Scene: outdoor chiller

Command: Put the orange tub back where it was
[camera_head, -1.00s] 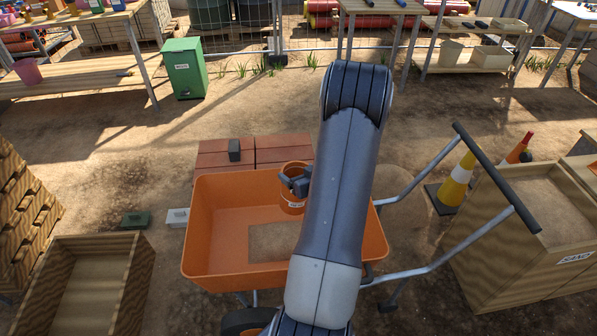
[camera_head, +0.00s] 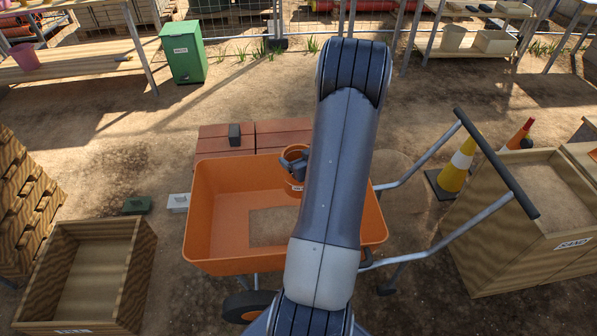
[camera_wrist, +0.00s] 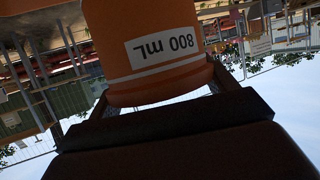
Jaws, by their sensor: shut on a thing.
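The orange tub (camera_head: 293,187) shows in the head view above the right half of the orange wheelbarrow (camera_head: 205,225), partly hidden behind my arm. My gripper (camera_head: 296,163) is at the tub's upper part and is shut on it. Whether the tub touches the wheelbarrow cannot be told.
Red-brown blocks (camera_head: 265,135) with a small dark block (camera_head: 235,134) lie behind the wheelbarrow. A wooden box (camera_head: 140,265) stands left, a sand bin (camera_head: 540,225) and a striped cone (camera_head: 458,165) right. A green bin (camera_head: 184,52) and tables stand farther back. Open dirt lies between.

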